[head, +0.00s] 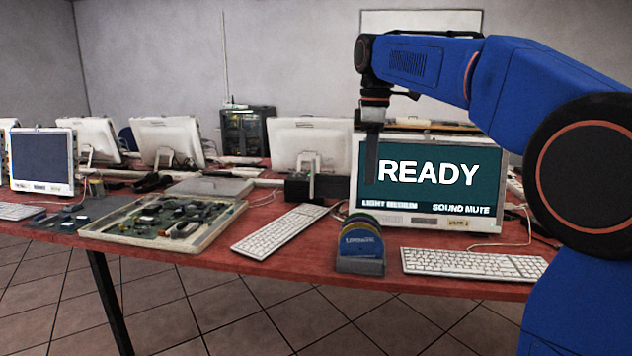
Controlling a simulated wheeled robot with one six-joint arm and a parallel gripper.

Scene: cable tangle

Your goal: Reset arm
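My blue arm comes in from the right edge and reaches left over the table. My gripper (371,158) hangs down from its end, in front of the left part of a monitor (440,205) whose screen reads "READY". It is seen edge-on as a narrow dark shape, so I cannot tell whether its fingers are apart. Nothing visibly hangs from it. Its tip is above the tabletop, over the area behind a small holder of coloured discs (361,240).
The red table (300,248) carries a white keyboard (475,264), another keyboard (279,231), an open tray of circuit boards (165,218) and several monitors. Thin cables run between them. A dark computer case (247,132) stands at the back. The tiled floor in front is clear.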

